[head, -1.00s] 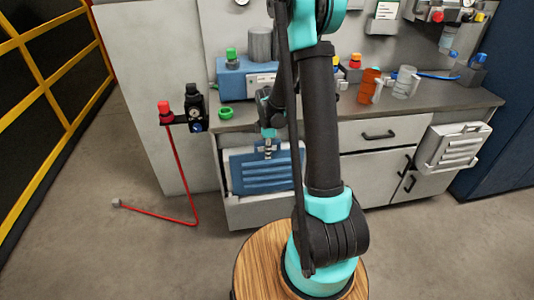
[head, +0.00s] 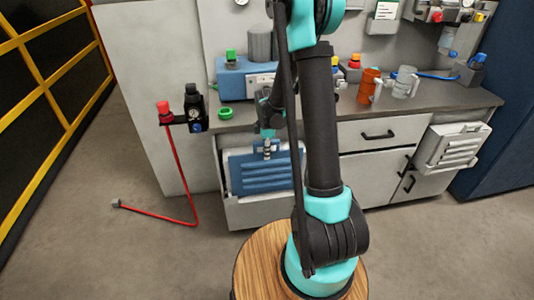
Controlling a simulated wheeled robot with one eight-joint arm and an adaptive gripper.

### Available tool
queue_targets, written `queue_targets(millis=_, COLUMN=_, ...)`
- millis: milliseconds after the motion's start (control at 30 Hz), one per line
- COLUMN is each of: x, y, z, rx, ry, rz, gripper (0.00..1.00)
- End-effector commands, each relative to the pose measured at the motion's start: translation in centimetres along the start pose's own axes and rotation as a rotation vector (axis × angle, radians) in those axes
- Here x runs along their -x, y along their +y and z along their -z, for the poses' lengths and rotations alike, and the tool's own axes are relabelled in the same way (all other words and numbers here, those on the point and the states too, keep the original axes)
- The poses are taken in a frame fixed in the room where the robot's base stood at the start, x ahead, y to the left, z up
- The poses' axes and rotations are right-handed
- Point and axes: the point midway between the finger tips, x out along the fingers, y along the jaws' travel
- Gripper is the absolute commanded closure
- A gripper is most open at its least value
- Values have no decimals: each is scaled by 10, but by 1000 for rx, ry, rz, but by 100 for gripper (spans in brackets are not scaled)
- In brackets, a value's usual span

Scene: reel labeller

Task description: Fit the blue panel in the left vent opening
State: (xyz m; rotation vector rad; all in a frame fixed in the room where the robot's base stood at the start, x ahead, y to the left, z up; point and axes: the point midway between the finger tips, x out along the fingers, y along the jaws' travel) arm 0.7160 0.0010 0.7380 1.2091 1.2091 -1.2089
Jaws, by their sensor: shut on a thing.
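The blue panel (head: 262,177) is a slatted plate standing upright at the left front of the cabinet. My gripper (head: 267,152) is shut on the panel's upper edge and points down. The panel covers most of the left vent opening (head: 228,184), and a strip of the pale frame shows at its left and below it. I cannot tell whether the panel is seated in the opening or just in front of it.
A white slatted panel (head: 452,147) sits at the cabinet's right front. The worktop (head: 435,108) holds a blue machine (head: 235,80), an orange mug (head: 369,84) and a clear mug (head: 405,82). A red hose (head: 180,170) hangs at the left and runs onto clear floor.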

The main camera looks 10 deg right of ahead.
Motion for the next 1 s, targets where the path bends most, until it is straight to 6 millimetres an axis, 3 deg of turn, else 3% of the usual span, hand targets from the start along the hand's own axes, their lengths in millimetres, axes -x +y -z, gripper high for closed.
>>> queue_targets(millis=1000, x=-1, y=-2, z=0, rx=0, ry=0, rz=0, gripper=100)
